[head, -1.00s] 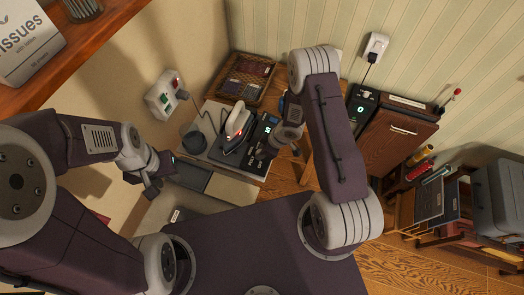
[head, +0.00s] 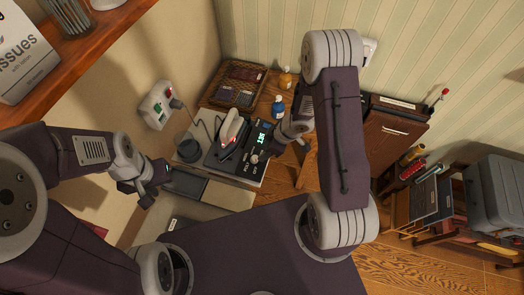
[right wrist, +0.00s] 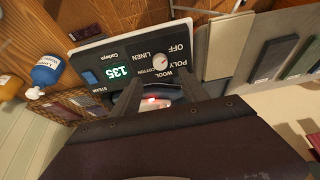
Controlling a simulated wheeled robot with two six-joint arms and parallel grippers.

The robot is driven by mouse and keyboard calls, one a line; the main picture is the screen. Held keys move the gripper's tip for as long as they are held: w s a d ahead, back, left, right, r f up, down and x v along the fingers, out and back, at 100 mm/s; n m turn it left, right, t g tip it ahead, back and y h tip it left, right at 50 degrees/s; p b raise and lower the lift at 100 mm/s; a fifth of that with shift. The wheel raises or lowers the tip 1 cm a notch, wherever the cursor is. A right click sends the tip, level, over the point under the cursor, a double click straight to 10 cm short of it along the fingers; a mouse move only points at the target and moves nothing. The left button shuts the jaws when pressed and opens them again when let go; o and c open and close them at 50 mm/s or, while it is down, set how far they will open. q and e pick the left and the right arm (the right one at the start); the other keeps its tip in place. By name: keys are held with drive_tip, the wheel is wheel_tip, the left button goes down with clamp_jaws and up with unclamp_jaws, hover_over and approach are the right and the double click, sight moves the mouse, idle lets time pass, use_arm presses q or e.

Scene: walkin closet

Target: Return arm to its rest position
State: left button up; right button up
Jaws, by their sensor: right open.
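My right arm (head: 340,135) arches over the small table at the centre right of the head view. Its gripper (right wrist: 160,88) is open in the right wrist view, its dark fingers in front of the iron station's dial panel (right wrist: 135,65). Nothing shows held between them. The panel's display reads 135, and its dial sits among fabric labels. In the head view the iron (head: 232,127) stands on the station, left of my right wrist. My left gripper (head: 147,192) hangs near the wall at the left, and its jaw opening is unclear.
A blue bottle (head: 278,106) and an orange bottle (head: 285,77) stand beside a wicker tray (head: 232,88). A wall outlet (head: 158,104) is at the left. A wooden cabinet (head: 392,135) and a rack (head: 435,200) stand right of my arm. A shelf (head: 75,60) juts in at the upper left.

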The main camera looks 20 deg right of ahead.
drive_tip(key=shift+f, duration=0.1)
idle(0.4)
drive_tip(key=w+r+m+t+h+b, duration=0.2)
drive_tip(key=w+r+t+b, duration=0.3)
drive_tip(key=b, duration=0.5)
drive_tip(key=s+d+f+m+g+h+b, duration=0.1)
drive_tip(key=s+m+g, duration=0.5)
drive_tip(key=s, duration=1)
drive_tip(key=d+m, duration=0.1)
drive_tip(key=m, duration=0.2)
drive_tip(key=shift+s+d+f+g+h+b, duration=0.2)
drive_tip(key=shift+f+g+h+b, duration=0.1)
drive_tip(key=shift+f+h, duration=0.1)
